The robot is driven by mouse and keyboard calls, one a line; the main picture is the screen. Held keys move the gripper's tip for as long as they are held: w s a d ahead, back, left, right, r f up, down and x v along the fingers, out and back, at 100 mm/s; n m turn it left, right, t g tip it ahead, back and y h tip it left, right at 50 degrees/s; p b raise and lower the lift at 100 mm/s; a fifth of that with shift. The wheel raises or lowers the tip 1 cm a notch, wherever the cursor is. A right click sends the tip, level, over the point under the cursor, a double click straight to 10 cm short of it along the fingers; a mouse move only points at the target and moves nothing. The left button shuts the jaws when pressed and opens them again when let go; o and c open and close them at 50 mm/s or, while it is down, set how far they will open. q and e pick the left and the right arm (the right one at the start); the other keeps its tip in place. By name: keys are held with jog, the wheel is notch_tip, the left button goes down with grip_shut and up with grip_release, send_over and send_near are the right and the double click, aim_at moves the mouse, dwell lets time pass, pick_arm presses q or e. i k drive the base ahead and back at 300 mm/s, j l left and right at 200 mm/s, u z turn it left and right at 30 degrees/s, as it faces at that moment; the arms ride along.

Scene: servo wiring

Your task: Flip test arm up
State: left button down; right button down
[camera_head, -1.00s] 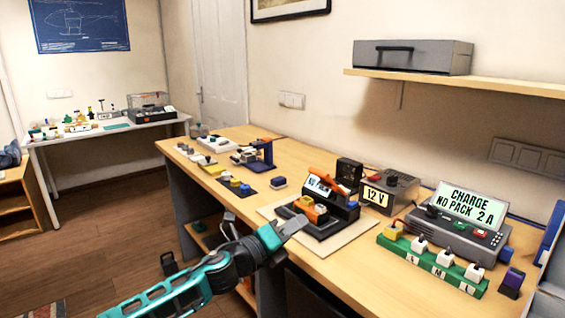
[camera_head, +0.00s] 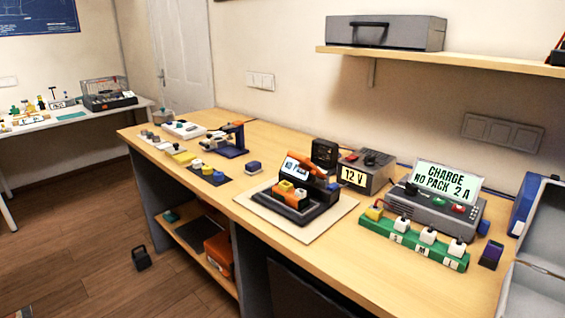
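The black test stand (camera_head: 312,208) sits on a pale square board on the long wooden bench. An orange arm (camera_head: 307,166) slants across the top of the stand, beside its small display (camera_head: 291,167). I cannot tell the arm's exact angle from this view. Orange and white parts (camera_head: 290,190) sit low on the front of the stand. Neither of my grippers is in view, and nothing covers the stand.
The pale board (camera_head: 262,214) has clear bench in front of it. A 12 V supply (camera_head: 366,172), a charger (camera_head: 432,214) and a green strip of packs (camera_head: 400,237) stand to the right. Small parts lie to the left. A shelf (camera_head: 450,60) hangs above.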

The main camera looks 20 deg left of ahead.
aim_at(310, 168)
jog(key=i+j+z, duration=0.2)
jog(key=j, duration=0.7)
jog(key=j+z, duration=0.2)
jog(key=j, duration=0.75)
